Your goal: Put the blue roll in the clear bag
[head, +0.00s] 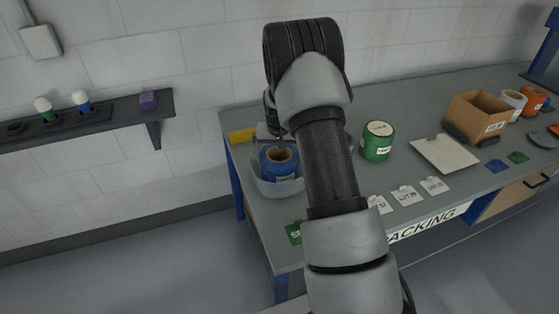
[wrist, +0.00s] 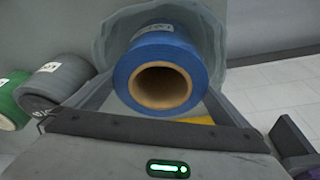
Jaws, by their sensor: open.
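The blue roll (head: 279,166) stands upright inside the clear bag (head: 277,189) at the left end of the bench, with its brown core facing up. In the wrist view the blue roll (wrist: 187,57) shows its core end toward the camera, and the clear bag (wrist: 112,32) surrounds it. My gripper (head: 281,139) is open, just above the roll. Its fingers reach toward either side of the roll in the wrist view, and I see no grip on it. My arm hides part of the bench right of the bag.
A green roll (head: 376,143) stands right of my arm; a grey roll (wrist: 58,80) shows in the wrist view. A yellow item (head: 242,136) lies behind the bag. A cardboard box (head: 477,117), flat pad (head: 444,153) and labels are farther right. A shelf (head: 120,113) hangs left.

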